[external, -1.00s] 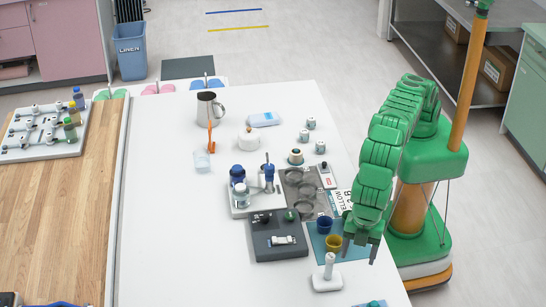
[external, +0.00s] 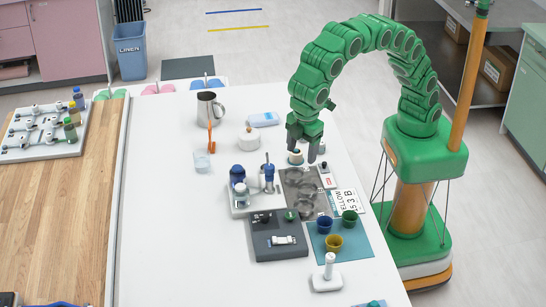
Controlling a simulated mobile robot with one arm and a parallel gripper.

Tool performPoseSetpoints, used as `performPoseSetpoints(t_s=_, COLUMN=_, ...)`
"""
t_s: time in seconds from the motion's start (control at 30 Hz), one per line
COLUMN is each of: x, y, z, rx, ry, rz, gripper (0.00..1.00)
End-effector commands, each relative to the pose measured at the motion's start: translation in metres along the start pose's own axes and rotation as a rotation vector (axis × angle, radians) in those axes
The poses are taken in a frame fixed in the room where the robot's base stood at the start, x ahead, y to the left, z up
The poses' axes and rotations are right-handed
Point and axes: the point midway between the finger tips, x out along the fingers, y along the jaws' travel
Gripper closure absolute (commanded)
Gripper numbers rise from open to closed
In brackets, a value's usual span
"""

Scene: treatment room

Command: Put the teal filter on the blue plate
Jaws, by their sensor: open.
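A flat blue-teal plate (external: 361,246) lies near the table's right edge. On it stand a blue cup (external: 324,224), a green cup (external: 349,217) and a yellow cup (external: 333,243). I cannot pick out a teal filter for certain. Dark round pieces (external: 306,209) sit on a grey mat between the jar and the plate, too faint to tell their colour.
A dark grey device (external: 279,248) and a white stand with blue-topped parts (external: 240,206) are left of the plate. A white-handled stand (external: 328,277) is in front. A metal pitcher (external: 208,109) and a white pot (external: 249,139) stand farther back. The table's left front is clear.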

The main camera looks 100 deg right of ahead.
Motion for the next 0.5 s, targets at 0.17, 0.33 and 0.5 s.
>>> performPoseSetpoints(t_s=0.17, x=-0.013, y=0.043, z=0.044, rx=0.074, ry=-0.017, rz=0.000, gripper=0.33)
performPoseSetpoints(t_s=0.33, x=-0.021, y=0.075, z=0.089, rx=0.139, ry=-0.036, rz=-0.003, gripper=0.33)
performPoseSetpoints(t_s=0.5, x=-0.026, y=0.102, z=0.136, rx=0.203, ry=-0.052, rz=-0.008, gripper=0.33)
